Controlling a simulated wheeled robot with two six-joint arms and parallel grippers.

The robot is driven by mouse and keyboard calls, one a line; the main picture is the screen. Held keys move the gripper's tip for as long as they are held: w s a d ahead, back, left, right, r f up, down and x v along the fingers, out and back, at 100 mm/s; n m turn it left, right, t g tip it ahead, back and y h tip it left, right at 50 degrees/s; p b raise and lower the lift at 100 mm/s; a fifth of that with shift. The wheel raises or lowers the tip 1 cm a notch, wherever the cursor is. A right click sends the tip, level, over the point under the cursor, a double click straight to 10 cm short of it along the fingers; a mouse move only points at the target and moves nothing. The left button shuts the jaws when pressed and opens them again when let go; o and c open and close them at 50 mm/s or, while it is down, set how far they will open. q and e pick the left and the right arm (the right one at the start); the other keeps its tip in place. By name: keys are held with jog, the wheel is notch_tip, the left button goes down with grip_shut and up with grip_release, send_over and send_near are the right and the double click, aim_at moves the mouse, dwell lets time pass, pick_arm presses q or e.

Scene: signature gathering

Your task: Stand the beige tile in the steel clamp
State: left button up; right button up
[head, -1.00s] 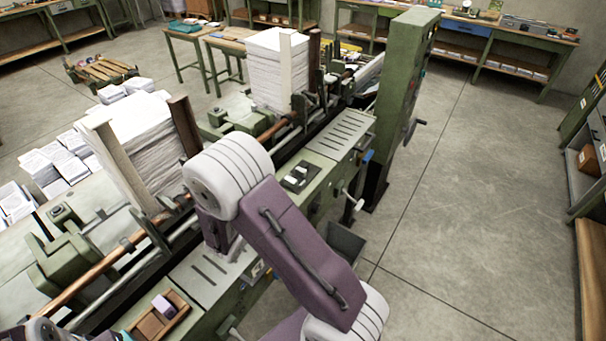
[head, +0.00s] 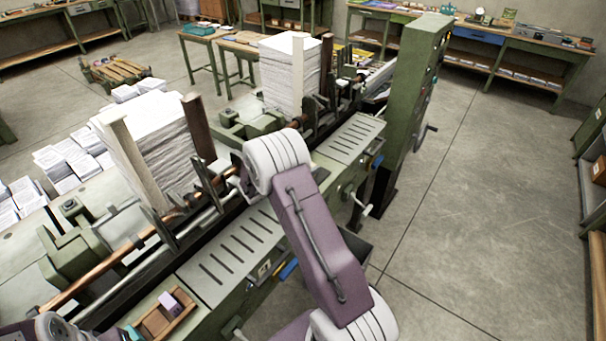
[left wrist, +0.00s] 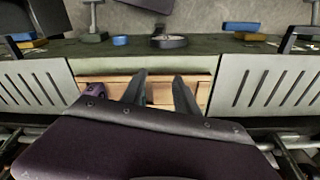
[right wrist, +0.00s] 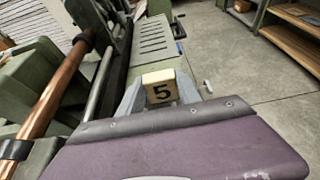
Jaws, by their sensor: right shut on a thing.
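The beige tile (right wrist: 161,80), a small block with a dark "5" on the face towards the camera, is held in my right gripper (right wrist: 160,92) in the right wrist view. The fingers are shut on its two sides. In the head view my right arm hides the tile. My left gripper (left wrist: 161,84) is open and empty above a wooden tray (left wrist: 118,79), with a purple block (left wrist: 95,89) to the left of its fingers. I cannot make out the steel clamp in any current view; my right arm covers part of the bench.
The wooden tray also shows at lower left in the head view (head: 150,325). Slotted plates (head: 228,258) line the machine bench. A copper-coloured rod (right wrist: 62,80) runs along the left in the right wrist view. Paper stacks (head: 160,140) and a green cabinet (head: 411,110) stand nearby.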

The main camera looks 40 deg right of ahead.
pick_arm(q)
jog(key=shift+r, duration=0.2)
pick_arm(e)
jog(key=shift+w+f, duration=0.3)
jog(key=shift+w, duration=0.25)
jog(key=shift+w+f, duration=0.3)
jog(key=shift+w, duration=0.2)
pick_arm(q)
jog(key=shift+s+r+p, duration=0.15)
jog(key=shift+r+p, duration=0.25)
jog(key=shift+p, duration=0.05)
pick_arm(e)
notch_tip(320, 180, down, 4)
jog(key=shift+s+a+r, duration=0.1)
jog(key=shift+r, duration=0.15)
jog(key=shift+f, duration=0.25)
pick_arm(q)
jog(key=shift+a+f+b, duration=0.1)
jog(key=shift+f+b, duration=0.2)
jog(key=shift+b, duration=0.05)
pick_arm(e)
jog(key=shift+f, duration=0.2)
pick_arm(q)
jog(key=shift+r, duration=0.1)
pick_arm(e)
jog(key=o, duration=1.4)
jog(key=shift+r, duration=0.1)
jog(key=shift+c, duration=0.2)
